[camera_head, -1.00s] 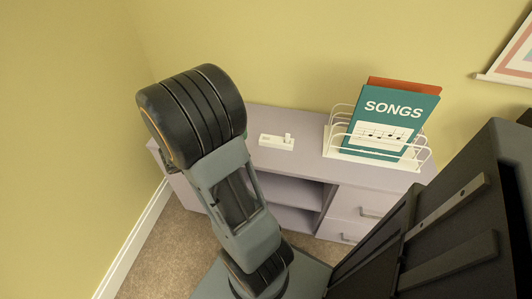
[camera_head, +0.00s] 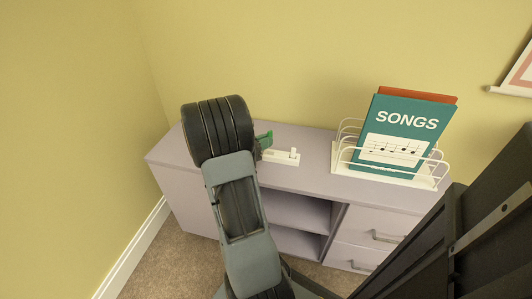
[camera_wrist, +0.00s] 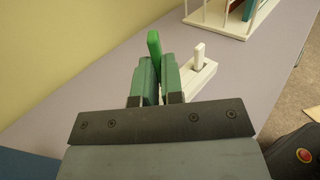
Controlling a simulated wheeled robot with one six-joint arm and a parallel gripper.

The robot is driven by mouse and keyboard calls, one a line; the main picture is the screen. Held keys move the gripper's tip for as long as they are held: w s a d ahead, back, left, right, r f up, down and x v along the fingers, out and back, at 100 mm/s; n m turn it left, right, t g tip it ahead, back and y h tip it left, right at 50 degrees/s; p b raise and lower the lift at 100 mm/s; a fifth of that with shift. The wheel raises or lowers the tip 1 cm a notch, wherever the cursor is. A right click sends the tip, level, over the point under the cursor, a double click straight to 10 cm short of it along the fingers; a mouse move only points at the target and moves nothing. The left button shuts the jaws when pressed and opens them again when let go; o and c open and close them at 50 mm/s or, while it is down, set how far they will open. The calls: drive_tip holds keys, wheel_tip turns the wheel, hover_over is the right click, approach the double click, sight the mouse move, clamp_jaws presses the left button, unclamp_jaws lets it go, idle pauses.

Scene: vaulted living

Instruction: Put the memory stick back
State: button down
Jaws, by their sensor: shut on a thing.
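The memory stick, a bright green flat piece (camera_wrist: 154,42), is pinched between the teal fingers of my gripper (camera_wrist: 157,66) and sticks out past their tips. In the head view, green (camera_head: 265,138) shows just beyond my arm, over the left end of a white holder block (camera_head: 280,158). The holder also shows in the wrist view (camera_wrist: 207,74), right of the fingers, with its left part hidden by them. A small white upright piece (camera_wrist: 198,51) stands in a slot toward its right end. I cannot tell whether the green stick touches the holder.
The holder stands on a lilac cabinet (camera_head: 306,178) against a yellow wall. A white wire rack (camera_head: 434,181) with a teal SONGS book (camera_head: 398,128) and a red one behind stands to the right.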

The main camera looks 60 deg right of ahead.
sight(266, 155)
drive_tip(key=shift+d+f, duration=0.25)
drive_tip(key=shift+f, duration=0.15)
drive_tip(key=f+b, duration=0.2)
drive_tip(key=f, duration=0.1)
drive_tip(key=shift+d+f+b, duration=0.15)
drive_tip(key=shift+d+b, duration=0.05)
drive_tip(key=shift+b, duration=0.1)
